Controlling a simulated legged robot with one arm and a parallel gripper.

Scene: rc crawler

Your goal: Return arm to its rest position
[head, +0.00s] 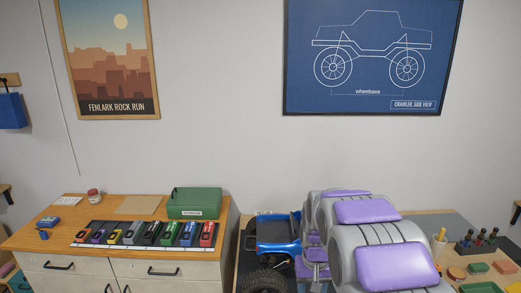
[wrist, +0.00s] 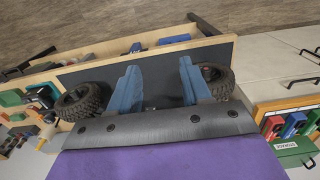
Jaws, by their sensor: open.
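My arm, grey with purple pads, fills the lower right of the head view and hides my gripper there. In the wrist view my gripper (wrist: 158,66) shows two blue fingers spread apart, with nothing seen held between them. The blue RC crawler (head: 277,232) stands on the right bench, just left of my arm, partly hidden by it. In the wrist view its black tyres (wrist: 86,102) show on both sides of the fingers. Most of its body is hidden behind my gripper, and I cannot tell the gap between them.
The left wooden bench (head: 140,203) holds a dark tray of several coloured packs (head: 152,233) and a green box (head: 194,203). Right of my arm are a holder with several screwdrivers (head: 478,243) and small coloured trays (head: 480,268). The wall behind has two posters.

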